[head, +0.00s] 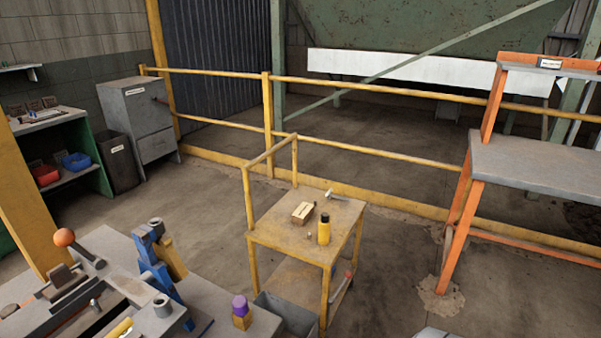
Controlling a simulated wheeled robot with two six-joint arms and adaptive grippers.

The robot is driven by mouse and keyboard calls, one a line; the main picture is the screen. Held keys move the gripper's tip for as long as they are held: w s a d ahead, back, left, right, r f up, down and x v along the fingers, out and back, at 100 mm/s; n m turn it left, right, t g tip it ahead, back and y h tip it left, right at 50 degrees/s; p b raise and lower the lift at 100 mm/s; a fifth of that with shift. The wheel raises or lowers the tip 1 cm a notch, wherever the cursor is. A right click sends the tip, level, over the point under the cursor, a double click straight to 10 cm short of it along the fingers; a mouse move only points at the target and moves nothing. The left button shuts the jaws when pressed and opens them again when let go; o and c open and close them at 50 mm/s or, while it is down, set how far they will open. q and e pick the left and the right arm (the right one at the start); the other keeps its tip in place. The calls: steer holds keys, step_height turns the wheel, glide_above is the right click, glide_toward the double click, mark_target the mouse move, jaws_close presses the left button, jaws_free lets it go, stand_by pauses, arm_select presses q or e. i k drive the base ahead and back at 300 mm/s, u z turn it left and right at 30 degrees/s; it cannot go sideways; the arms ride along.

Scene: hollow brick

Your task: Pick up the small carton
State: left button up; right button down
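The small carton (303,212) is a brown box with a pale label on top. It lies on the top shelf of a yellow cart (280,235) in the middle of the head view. A yellow bottle with a dark cap (324,231) stands upright in front of it to the right, apart from it. A hammer-like tool (337,196) lies behind it to the right. A very small object (309,237) is near the bottle's left side. Neither of my grippers shows in the head view.
A workbench (215,310) with a blue tool and a purple-capped bottle (241,311) fills the lower left. A grey bin (288,314) is by the cart. An orange-legged bench (540,165) stands right. A yellow railing runs behind. Floor between cart and orange bench is clear.

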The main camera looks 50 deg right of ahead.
mark_target(302, 215)
steer(key=z, duration=1.7)
steer(key=k, duration=0.6)
steer(key=z, duration=0.7)
steer(key=i, duration=0.95)
steer(key=z, duration=0.45)
steer(key=i, duration=1)
steer(key=u, duration=0.9)
steer(key=i, duration=0.5)
steer(key=u, duration=0.35)
